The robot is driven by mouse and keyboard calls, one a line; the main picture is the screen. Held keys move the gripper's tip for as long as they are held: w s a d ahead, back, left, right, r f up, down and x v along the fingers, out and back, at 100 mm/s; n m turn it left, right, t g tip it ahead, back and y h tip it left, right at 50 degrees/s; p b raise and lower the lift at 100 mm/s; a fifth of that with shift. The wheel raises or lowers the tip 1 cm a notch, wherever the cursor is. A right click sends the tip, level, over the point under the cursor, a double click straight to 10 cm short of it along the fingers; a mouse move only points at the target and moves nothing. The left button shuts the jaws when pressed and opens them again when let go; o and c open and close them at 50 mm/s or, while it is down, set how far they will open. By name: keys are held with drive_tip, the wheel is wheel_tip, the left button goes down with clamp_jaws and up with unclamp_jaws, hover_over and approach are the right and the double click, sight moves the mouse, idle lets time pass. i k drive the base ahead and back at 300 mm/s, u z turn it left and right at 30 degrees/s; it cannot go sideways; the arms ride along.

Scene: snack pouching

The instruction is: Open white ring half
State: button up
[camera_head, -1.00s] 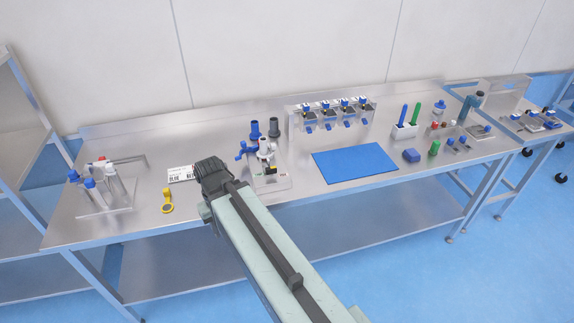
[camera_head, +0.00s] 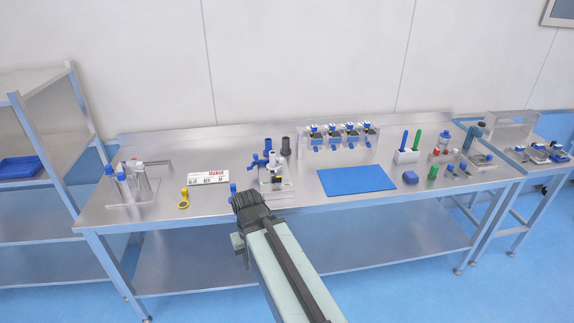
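A small fixture with white and blue parts (camera_head: 271,174) stands at the middle of the bench. White pieces show on it, but they are too small to tell which is the white ring half or whether it is open. My gripper end (camera_head: 249,203) is at the bench's front edge, just left of and in front of the fixture. The black wrist hides its fingers, so I cannot tell whether they are open. A small blue piece (camera_head: 233,191) shows beside the wrist; I cannot tell whether it is held.
A clear rack with blue-topped pieces (camera_head: 121,178), a yellow ring (camera_head: 184,198) and a label card (camera_head: 208,178) are to the left. A blue mat (camera_head: 357,181) and a row of blue-and-black units (camera_head: 340,132) are to the right.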

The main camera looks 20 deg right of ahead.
sight(281, 160)
drive_tip(key=z, duration=0.6)
drive_tip(key=i, duration=1.05)
drive_tip(key=u, duration=2.1)
drive_tip(key=k, duration=1.1)
drive_tip(key=z, duration=0.7)
drive_tip(key=i, duration=1)
